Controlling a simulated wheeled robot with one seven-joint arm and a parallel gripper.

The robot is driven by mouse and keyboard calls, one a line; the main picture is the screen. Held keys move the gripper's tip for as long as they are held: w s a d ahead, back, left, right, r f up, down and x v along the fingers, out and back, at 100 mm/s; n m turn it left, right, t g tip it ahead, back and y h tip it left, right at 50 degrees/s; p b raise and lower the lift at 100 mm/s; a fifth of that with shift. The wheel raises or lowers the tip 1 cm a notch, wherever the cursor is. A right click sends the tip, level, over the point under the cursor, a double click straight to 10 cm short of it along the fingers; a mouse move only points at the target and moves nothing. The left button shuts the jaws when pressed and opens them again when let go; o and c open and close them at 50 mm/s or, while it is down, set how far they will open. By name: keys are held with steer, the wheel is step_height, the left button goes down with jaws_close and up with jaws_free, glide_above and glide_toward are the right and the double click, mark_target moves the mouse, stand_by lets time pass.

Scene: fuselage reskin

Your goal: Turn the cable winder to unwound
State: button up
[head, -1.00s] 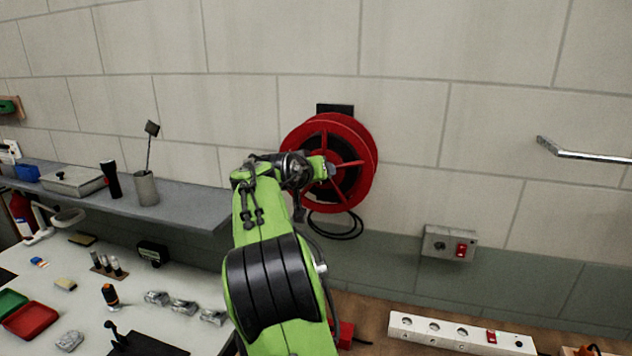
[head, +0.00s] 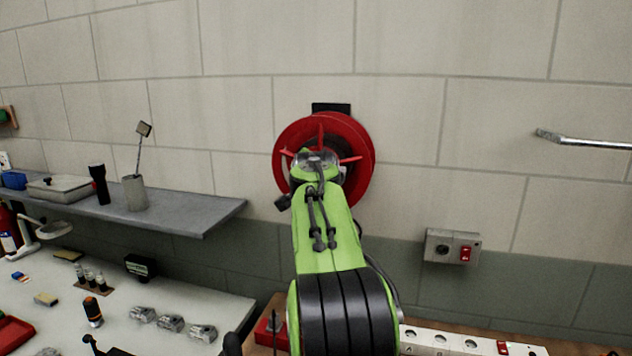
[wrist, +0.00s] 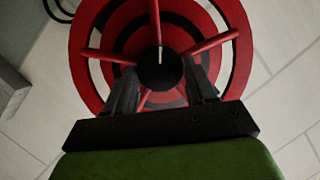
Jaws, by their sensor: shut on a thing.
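The cable winder (head: 361,140) is a red wheel-like reel with several spokes, mounted on the wall by a dark bracket. In the wrist view the winder (wrist: 88,53) fills the top, with a dark round hub knob (wrist: 160,68) bearing a white mark at its middle. My gripper (wrist: 162,84) is shut on the hub knob, one finger on each side. In the head view my green arm covers the lower middle of the winder and hides the fingers. The black cable loop is hidden there; part of a dark loop shows at the wrist view's top left.
A grey shelf (head: 178,212) with a flashlight (head: 99,184) and a cup (head: 134,192) is at left, above a cluttered white worktop (head: 215,297). A switch box (head: 452,246) and a metal rail (head: 585,140) are on the wall at right. The wall above the winder is clear.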

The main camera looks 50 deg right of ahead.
steer(key=m+t+b, duration=0.1)
steer(key=m+b, duration=0.1)
steer(key=m+t+b, duration=0.1)
steer(key=m+b, duration=0.1)
steer(key=f+m+t+b, duration=0.1)
steer(key=m+b, duration=0.1)
steer(key=m, duration=0.1)
steer(key=shift+s+h+b, duration=0.15)
steer(key=shift+h+b, duration=0.15)
steer(key=shift+b, duration=0.1)
steer(key=shift+t, duration=0.3)
steer(key=o, duration=1)
steer(key=shift+d, duration=0.1)
steer(key=shift+r, duration=0.1)
steer(key=b+v, duration=0.2)
steer(key=v, duration=1.3)
steer(key=shift+s+a+b, duration=0.25)
steer(key=shift+a+b, duration=0.05)
